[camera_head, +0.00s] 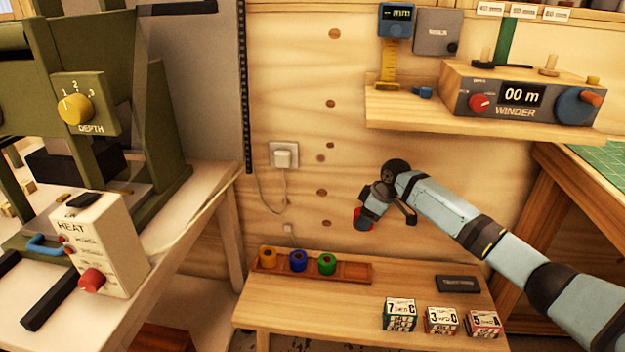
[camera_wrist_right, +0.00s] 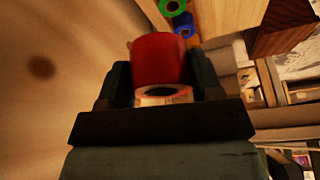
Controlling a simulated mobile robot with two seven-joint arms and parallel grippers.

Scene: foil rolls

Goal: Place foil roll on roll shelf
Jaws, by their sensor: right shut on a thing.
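A red foil roll (camera_wrist_right: 159,62) is between the two fingers of my right gripper (camera_wrist_right: 160,85) in the right wrist view. In the head view the right gripper (camera_head: 369,208) is shut on the red roll (camera_head: 362,219) and holds it in the air, above and to the right of the wooden roll shelf (camera_head: 352,272). The roll shelf sits on a low wooden table and holds an orange roll (camera_head: 268,259), a blue roll (camera_head: 297,261) and a green roll (camera_head: 327,264) in a row. The shelf's right end is bare. My left gripper is not in view.
The low table (camera_head: 290,312) also carries several small numbered boxes (camera_head: 441,320) and a dark plate (camera_head: 457,284). A winder (camera_head: 520,95) stands on a wall shelf at upper right. A green press with a heat box (camera_head: 100,245) stands at left. A socket plug (camera_head: 284,157) is on the wall behind.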

